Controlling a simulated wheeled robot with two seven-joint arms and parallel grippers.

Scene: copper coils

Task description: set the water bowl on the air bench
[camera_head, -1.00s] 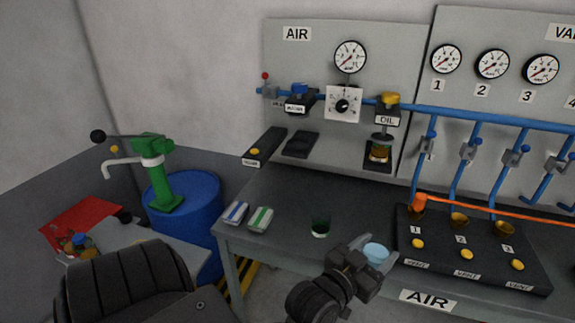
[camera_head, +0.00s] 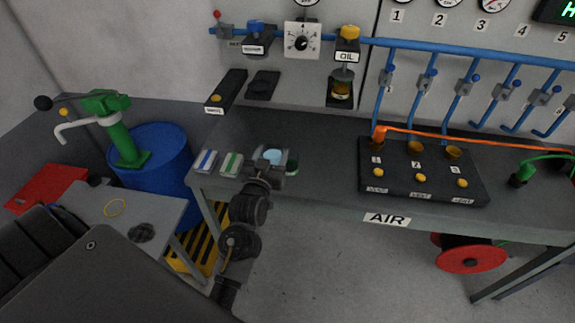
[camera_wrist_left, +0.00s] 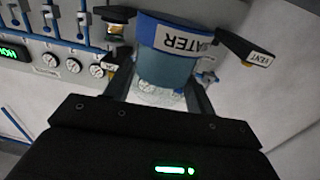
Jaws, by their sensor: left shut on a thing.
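The water bowl (camera_head: 272,155) shows as a light blue cup at the front left of the air bench (camera_head: 320,170). My left gripper (camera_head: 264,172) is shut on it. In the left wrist view the bowl (camera_wrist_left: 168,66) is between the fingers, with a blue rim and an upside-down label ending in "ATER". The gripper hides its lower part in the head view, and I cannot tell whether it touches the bench. The black WATER unit (camera_head: 254,42) with a blue knob is on the pipe behind. My right gripper is not in view.
A black valve block (camera_head: 420,175) is to the right. A blue barrel (camera_head: 155,160) stands left of the bench.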

